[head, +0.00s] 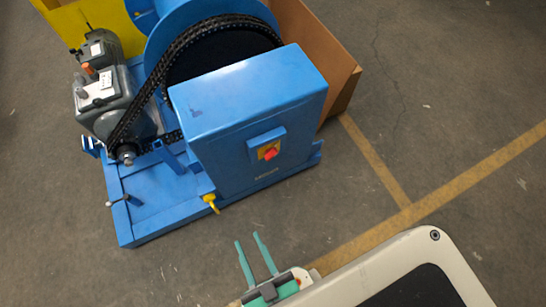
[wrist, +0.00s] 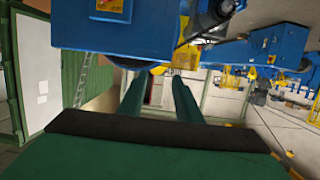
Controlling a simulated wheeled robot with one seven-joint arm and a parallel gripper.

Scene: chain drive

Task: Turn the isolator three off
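The isolator is a red knob (head: 270,154) on a yellow plate, set in a small blue housing (head: 266,141) on the front of a large blue cabinet (head: 250,100). A small label lies below it, too small to read. The knob's position cannot be told at this size. My gripper (head: 247,237) is at the lower middle of the head view, in front of the cabinet and apart from it. Its two green fingers are spread and empty. In the wrist view, my gripper (wrist: 158,80) points toward blue machinery (wrist: 85,35); the red knob cannot be made out there.
A yellow handle (head: 211,202) sticks out at the cabinet's lower left corner. A chain (head: 158,76) runs from a grey motor (head: 103,92) to a large wheel behind the cabinet. A brown panel (head: 335,75) stands behind right. The floor (head: 430,90) at right is clear.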

